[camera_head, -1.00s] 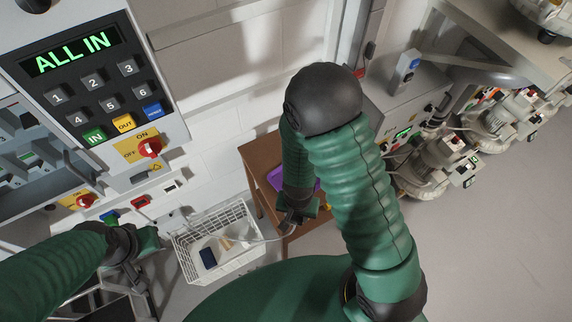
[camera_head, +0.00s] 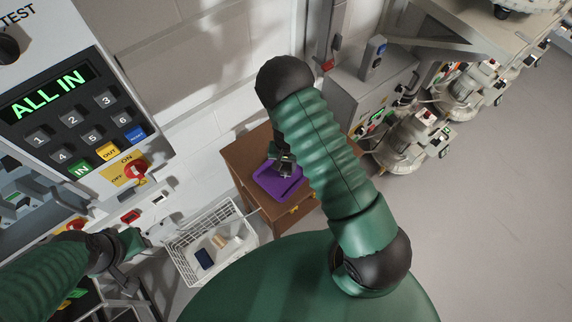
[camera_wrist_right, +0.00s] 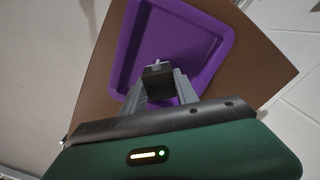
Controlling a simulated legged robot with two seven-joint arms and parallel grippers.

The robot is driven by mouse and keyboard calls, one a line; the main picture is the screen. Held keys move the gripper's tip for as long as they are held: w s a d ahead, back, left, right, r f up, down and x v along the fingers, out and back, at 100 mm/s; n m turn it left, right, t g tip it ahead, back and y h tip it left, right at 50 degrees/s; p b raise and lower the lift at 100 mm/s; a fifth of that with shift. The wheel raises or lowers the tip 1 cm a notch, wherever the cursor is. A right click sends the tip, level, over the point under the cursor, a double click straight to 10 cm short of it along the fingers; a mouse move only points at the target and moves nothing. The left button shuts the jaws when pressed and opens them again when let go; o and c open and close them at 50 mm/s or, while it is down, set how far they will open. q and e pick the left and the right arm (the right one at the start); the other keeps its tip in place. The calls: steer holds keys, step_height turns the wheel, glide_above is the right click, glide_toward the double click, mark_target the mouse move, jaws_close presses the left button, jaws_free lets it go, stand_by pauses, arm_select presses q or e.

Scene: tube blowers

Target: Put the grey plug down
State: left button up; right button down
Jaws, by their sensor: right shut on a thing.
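My right gripper (camera_head: 286,168) is over the purple tray (camera_head: 268,186) on the brown wooden cabinet. In the right wrist view, the gripper (camera_wrist_right: 160,90) is shut on a small dark grey plug (camera_wrist_right: 157,76) with a light tip, with the purple tray (camera_wrist_right: 195,30) behind it. I cannot tell whether the plug touches the tray. In the head view the plug is too small to make out. My left gripper (camera_head: 142,247) is at the lower left, beside the white wire basket; its fingers are too unclear to judge.
The brown cabinet (camera_head: 240,155) stands against the white wall. A white wire basket (camera_head: 183,262) with a dark blue item and other small things is left of it. A keypad panel (camera_head: 80,120) reads "ALL IN". Machines (camera_head: 405,140) line the right; the floor there is clear.

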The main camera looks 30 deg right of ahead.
steer(key=shift+s+a+f, duration=0.1)
steer(key=shift+a+f, duration=0.1)
steer(key=shift+f, duration=0.25)
steer(key=c, duration=1.2)
jaws_free()
steer(key=shift+d, duration=0.1)
steer(key=shift+f, duration=0.1)
